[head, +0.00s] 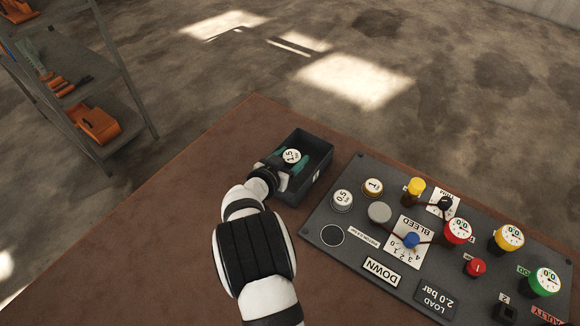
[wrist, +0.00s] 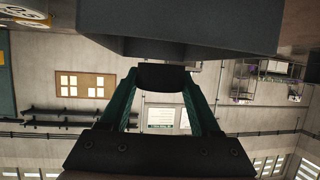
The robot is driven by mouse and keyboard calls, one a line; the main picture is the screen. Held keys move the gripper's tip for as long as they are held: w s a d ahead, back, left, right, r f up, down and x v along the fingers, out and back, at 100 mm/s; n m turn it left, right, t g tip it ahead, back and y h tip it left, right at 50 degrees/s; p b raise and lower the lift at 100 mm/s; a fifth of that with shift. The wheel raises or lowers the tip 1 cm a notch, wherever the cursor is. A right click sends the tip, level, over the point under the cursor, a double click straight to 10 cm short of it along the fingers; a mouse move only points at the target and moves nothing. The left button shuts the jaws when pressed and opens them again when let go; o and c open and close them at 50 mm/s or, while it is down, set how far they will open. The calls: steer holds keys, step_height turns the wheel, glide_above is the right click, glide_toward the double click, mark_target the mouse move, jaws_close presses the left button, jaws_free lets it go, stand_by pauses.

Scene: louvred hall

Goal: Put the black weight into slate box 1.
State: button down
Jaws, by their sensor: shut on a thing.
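The black weight (head: 291,156), with a round white label reading 1.5, is held in my gripper (head: 289,163). In the head view it appears over the opening of the slate box (head: 313,184), which stands on the brown table. In the wrist view the teal fingers (wrist: 160,92) close on both sides of the black weight (wrist: 163,77). The box (wrist: 190,28) fills the top of that inverted view, and the weight looks to be above its rim. The number on the box and most of its inside are not visible.
A dark panel (head: 375,283) lies right of the box with a silver 0.5 weight (head: 342,199), a brass weight (head: 372,187), knobs and gauges. A round dark spot (head: 332,235) on it is empty. The table (head: 180,215) is bare left of my arm. A shelf (head: 75,90) stands beyond.

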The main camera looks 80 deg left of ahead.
mark_target(289, 167)
steer(key=shift+s+a+f, duration=0.1)
steer(key=shift+s+f, duration=0.05)
steer(key=shift+f, duration=0.95)
steer(key=shift+s+a+f, duration=0.1)
steer(key=shift+f, duration=0.95)
steer(key=shift+f, duration=0.4)
